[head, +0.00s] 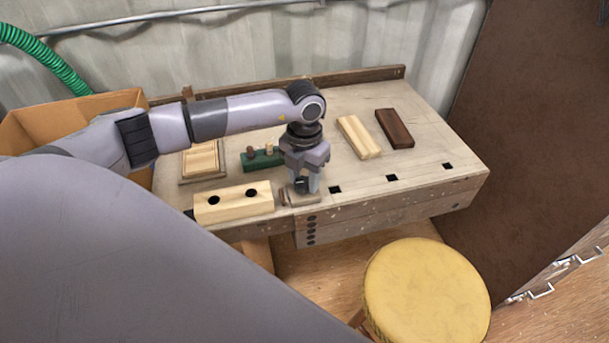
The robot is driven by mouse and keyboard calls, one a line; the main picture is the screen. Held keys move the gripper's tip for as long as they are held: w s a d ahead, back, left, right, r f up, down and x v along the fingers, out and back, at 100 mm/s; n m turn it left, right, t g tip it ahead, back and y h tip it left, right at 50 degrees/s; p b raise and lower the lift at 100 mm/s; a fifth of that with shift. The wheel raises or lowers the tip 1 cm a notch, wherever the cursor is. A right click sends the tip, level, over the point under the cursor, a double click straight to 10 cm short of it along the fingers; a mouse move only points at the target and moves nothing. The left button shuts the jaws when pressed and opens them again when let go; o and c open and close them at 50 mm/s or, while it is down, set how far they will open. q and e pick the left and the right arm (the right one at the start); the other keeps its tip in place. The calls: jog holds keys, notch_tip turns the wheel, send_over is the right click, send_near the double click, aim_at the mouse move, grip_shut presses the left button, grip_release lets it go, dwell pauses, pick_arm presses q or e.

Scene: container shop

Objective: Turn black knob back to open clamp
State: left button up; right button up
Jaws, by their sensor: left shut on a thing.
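My left gripper (307,185) points down at the front edge of the workbench, with its fingers shut around the black knob (301,185). The knob shows only in part between the fingers. Below it is a small wooden clamp piece (303,199) at the bench edge. A pale wooden block with two dark holes (234,203) lies just left of the clamp piece; I cannot tell whether they touch. My right gripper is not in view.
The workbench (345,190) carries a green holder with small pegs (262,159), a pale board (358,137), a dark board (394,128) and a framed wooden tray (202,178). A yellow stool (426,292) stands in front. A cardboard box (45,128) is at left.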

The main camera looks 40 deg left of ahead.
aim_at(304, 180)
pick_arm(q)
jog(key=shift+w+r, duration=0.1)
jog(key=shift+r, duration=0.05)
jog(key=o, duration=1.1)
jog(key=shift+c, duration=0.2)
notch_tip(304, 180, up, 7)
jog(key=shift+r+b, duration=0.1)
jog(key=shift+b, duration=0.25)
